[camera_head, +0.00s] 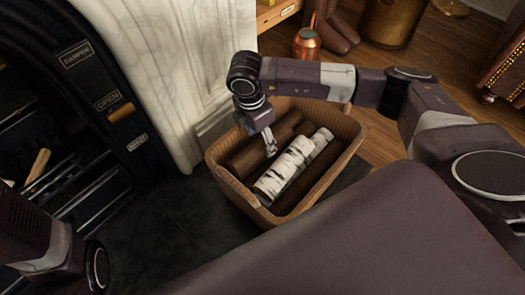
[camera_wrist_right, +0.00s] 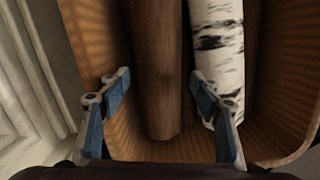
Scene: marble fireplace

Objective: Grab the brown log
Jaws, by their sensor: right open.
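The brown log (camera_head: 248,158) lies in a wicker basket (camera_head: 225,184), left of a white birch log (camera_head: 295,165). My right gripper (camera_head: 271,150) is over the basket, pointing down at the brown log, and hides part of it. In the right wrist view, the gripper (camera_wrist_right: 160,87) is open, with one blue-padded finger on each side of the brown log (camera_wrist_right: 156,60). The right finger overlaps the edge of the birch log (camera_wrist_right: 221,50). I cannot tell whether the fingers touch either log. My left gripper is out of the head view.
A white marble surround (camera_head: 165,75) stands close left of the basket. The black fireplace front (camera_head: 100,85) is farther left. A copper pot (camera_head: 307,43) and a brass container (camera_head: 391,20) stand behind. Dark hearth floor (camera_head: 170,222) lies clear in front.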

